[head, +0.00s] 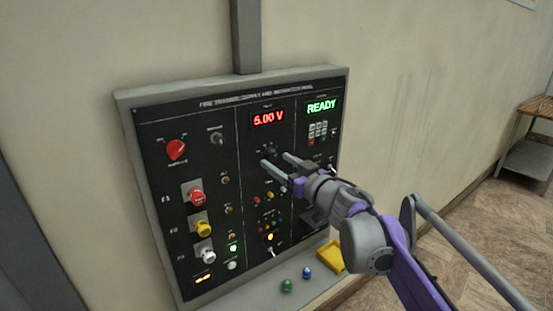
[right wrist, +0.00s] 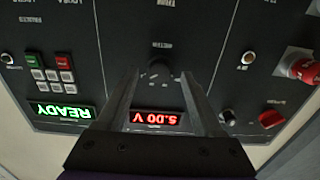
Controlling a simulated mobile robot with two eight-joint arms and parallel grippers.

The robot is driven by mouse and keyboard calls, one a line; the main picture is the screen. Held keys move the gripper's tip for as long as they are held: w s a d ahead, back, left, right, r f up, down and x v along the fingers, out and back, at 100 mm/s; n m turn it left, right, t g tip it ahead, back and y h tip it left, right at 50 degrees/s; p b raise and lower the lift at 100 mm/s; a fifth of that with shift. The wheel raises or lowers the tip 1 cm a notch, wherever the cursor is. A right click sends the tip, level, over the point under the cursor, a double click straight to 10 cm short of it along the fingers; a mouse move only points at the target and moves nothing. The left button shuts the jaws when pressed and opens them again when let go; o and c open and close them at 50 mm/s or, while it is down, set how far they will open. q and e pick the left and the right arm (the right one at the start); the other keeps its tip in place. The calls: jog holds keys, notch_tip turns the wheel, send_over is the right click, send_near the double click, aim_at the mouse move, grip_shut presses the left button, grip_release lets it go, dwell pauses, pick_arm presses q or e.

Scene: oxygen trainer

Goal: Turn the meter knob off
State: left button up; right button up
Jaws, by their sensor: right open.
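The meter knob (head: 271,151) is a small dark knob below the red "5.00 V" display (head: 268,118) on the black panel. My right gripper (head: 276,160) is open in front of the panel, with its two fingers pointing at the knob area. In the right wrist view, which shows the panel upside down, the knob (right wrist: 158,70) lies between the two spread fingertips. I cannot tell whether the fingertips touch the panel. The knob's pointer is too dark to read. My left gripper is not in view.
The panel (head: 190,105) also bears a red selector knob (head: 176,150), red, yellow and white plugs on its left side, a keypad (head: 318,130) and a green "READY" display (head: 321,106). A ledge below holds a green piece (head: 287,286), a blue piece (head: 307,272) and a yellow tray (head: 330,257).

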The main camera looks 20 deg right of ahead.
jog(key=shift+x, duration=0.85)
grip_shut()
